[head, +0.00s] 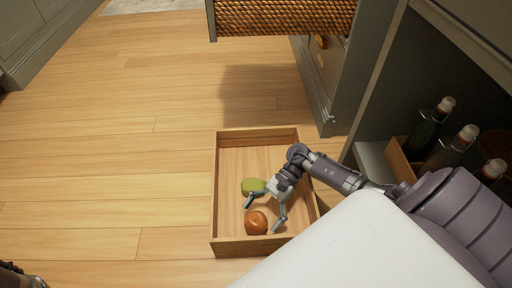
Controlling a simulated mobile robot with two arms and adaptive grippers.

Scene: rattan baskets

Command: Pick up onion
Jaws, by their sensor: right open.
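A round orange-brown onion (256,223) lies in the shallow wooden drawer (215,215), close to its front edge. My right gripper (263,215) reaches into the drawer from the right. Its two fingers are spread apart, one to the upper left of the onion and one to its right. The onion sits at or just beyond the fingertips; I cannot tell whether they touch it. My left gripper is not in view; only a dark bit of my left arm shows at the lower left corner.
A yellow-green oval item (253,186) lies in the drawer behind the onion, beside my gripper. A rattan basket drawer (285,15) juts out above. A cabinet holding bottles (430,125) is at the right. The wooden floor (110,150) at left is clear.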

